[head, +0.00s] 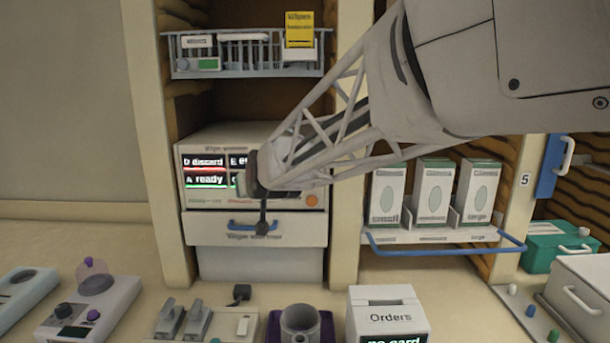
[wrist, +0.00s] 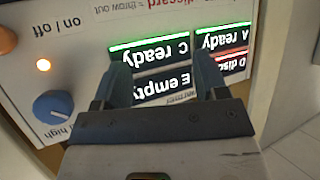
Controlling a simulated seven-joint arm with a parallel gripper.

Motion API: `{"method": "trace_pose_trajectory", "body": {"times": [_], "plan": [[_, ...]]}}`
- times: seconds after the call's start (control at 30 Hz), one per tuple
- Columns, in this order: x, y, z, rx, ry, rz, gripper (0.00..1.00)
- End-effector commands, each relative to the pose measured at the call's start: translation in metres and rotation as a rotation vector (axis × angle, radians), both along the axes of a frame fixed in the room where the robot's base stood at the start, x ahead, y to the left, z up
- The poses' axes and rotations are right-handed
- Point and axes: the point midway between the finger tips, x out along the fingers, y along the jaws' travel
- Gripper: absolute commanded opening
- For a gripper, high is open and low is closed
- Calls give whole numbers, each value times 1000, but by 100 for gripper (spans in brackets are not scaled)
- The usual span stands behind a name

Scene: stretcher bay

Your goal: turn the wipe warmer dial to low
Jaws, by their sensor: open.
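The wipe warmer (head: 212,160) is a pale box with lit displays, standing in the shelf bay in the head view. Its blue dial (wrist: 53,107) shows in the wrist view at lower left, with the word "high" beside it. A pale mark on the dial appears to face "high"; the "low" label is not clearly seen. My gripper (wrist: 165,88) is open and empty in front of the displays, to the side of the dial and apart from it. In the head view, my gripper (head: 257,190) and arm cover part of the panel, including the dial.
Below is a drawer (head: 205,229) with a blue handle. Glove boxes (head: 433,195) stand right; a wire basket (head: 245,70) hangs above.

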Motion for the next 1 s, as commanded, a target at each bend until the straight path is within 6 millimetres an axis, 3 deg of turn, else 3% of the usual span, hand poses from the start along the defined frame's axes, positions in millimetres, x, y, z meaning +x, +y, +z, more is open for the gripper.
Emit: {"method": "trace_pose_trajectory", "body": {"times": [0.3, 0.6, 1.0], "plan": [[-9, -54, 11, 107, -274, -187, 66], [-25, -107, 15, 109, -437, -381, 66], [-29, -116, 15, 103, -461, -415, 66]]}}
